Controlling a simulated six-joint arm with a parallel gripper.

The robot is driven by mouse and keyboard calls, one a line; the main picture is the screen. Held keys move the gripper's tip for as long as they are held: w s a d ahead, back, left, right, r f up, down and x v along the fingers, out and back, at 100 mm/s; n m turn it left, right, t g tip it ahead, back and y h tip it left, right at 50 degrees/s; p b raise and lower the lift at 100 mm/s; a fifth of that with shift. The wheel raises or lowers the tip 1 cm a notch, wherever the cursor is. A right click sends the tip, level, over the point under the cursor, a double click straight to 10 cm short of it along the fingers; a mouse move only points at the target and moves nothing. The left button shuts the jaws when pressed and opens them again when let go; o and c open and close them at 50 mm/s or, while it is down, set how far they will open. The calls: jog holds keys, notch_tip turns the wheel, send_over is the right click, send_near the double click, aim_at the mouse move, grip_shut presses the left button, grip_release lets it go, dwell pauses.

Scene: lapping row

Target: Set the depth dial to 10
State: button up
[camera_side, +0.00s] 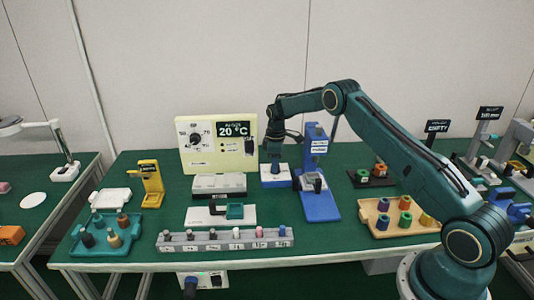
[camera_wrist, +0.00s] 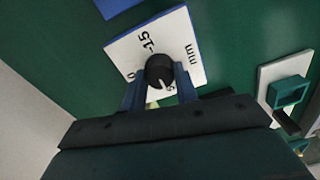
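The depth dial (camera_wrist: 158,69) is a black round knob with a white pointer line, on a white plate (camera_wrist: 120,50) printed with "15", "mm" and other marks partly hidden. Its pointer aims toward the bottom of the wrist view, slightly right, near a partly covered mark. In the side view the white-topped blue dial box (camera_side: 276,181) stands mid-table, its knob hidden by my gripper (camera_side: 272,158). In the wrist view my gripper's (camera_wrist: 159,80) two blue fingers flank the knob, tips appearing against its sides.
A blue stand (camera_side: 318,200) is close on the right of the dial box. A cream panel (camera_side: 188,158) with another dial and a "20 °C" display stands behind left.

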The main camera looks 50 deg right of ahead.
jog(key=c, duration=0.4)
jog(key=shift+m, duration=0.4)
jog(key=m, duration=0.3)
jog(key=shift+m, duration=0.3)
jog(key=m, duration=0.3)
jog(key=shift+m, duration=0.3)
jog(key=m, duration=0.9)
jog(key=shift+m, duration=0.4)
